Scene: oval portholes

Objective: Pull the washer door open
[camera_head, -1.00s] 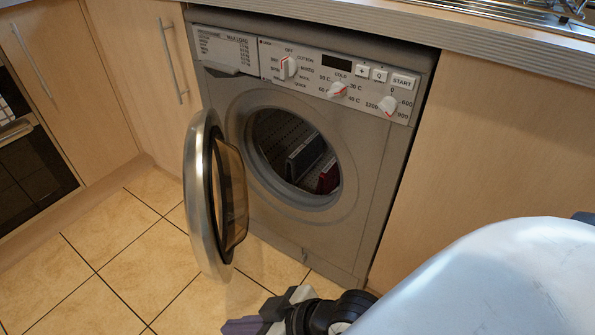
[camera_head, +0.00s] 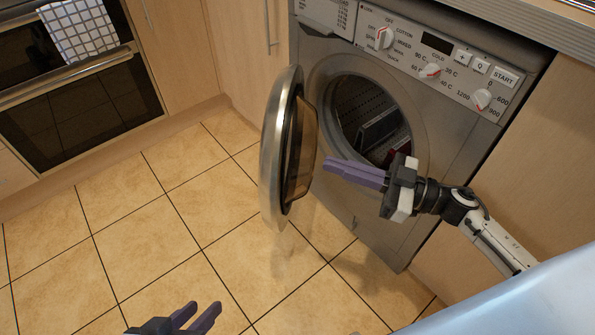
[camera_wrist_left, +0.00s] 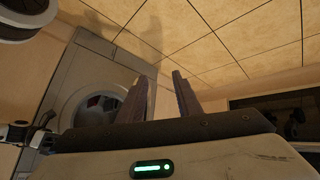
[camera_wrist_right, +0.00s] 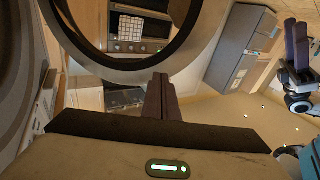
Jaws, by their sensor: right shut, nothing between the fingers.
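The washer (camera_head: 372,215) has its round door (camera_head: 270,165) standing wide open, swung out to the left of the dark porthole. My right gripper (camera_head: 328,168) is shut and empty in front of the porthole, its fingertips close to the inner side of the door. In the right wrist view the door's ring (camera_wrist_right: 190,45) fills the space beyond the shut fingers (camera_wrist_right: 160,80); I cannot tell whether they touch it. My left gripper (camera_head: 205,312) is open and empty, low at the bottom of the head view. The left wrist view shows its parted fingers (camera_wrist_left: 158,80) and the washer front (camera_wrist_left: 85,65).
An oven (camera_head: 80,110) with a checked towel (camera_head: 80,30) stands at the left. Wooden cupboard fronts (camera_head: 195,50) flank the washer. The tiled floor (camera_head: 170,215) is clear left of the door. Dark and reddish items show inside the drum (camera_head: 375,130).

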